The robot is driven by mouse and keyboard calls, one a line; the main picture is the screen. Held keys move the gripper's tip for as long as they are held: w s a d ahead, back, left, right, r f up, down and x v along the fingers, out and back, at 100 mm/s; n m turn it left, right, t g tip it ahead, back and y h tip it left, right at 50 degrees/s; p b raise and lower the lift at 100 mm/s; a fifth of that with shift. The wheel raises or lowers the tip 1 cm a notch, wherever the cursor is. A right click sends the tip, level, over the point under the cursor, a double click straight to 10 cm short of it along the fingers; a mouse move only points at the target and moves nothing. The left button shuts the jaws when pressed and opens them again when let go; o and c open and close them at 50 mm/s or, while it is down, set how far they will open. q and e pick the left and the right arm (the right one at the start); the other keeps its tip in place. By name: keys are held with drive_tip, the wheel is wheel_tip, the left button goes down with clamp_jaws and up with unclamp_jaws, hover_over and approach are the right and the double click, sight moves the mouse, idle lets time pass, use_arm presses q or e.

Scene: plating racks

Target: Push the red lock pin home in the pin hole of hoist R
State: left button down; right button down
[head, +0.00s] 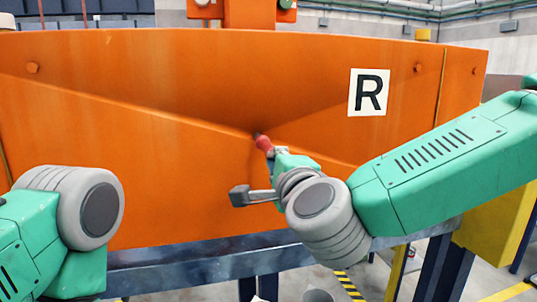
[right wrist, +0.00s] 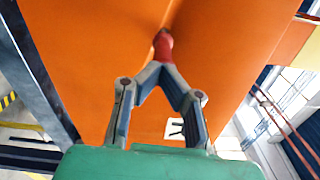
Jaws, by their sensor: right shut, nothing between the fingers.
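The red lock pin (head: 264,143) stands at the orange face of hoist R (head: 150,75), near the middle where the sloping panels meet. Its far end is at a dark spot on the face; how deep it sits I cannot tell. My right gripper (head: 279,152) is shut and empty, with its fingertips right at the pin's near end. In the right wrist view, the red pin (right wrist: 163,46) shows just beyond the closed fingertips (right wrist: 158,67), in line with them. Whether they touch it I cannot tell. My left arm shows at the lower left, but its gripper is out of view.
A white plate marked R (head: 368,92) is on the orange face, right of the pin. A grey steel beam (head: 200,262) runs below the hoist. A yellow block (head: 492,225) stands at the right. The face around the pin is clear.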

drive_tip(key=shift+x, duration=2.1)
drive_tip(key=shift+s, duration=0.1)
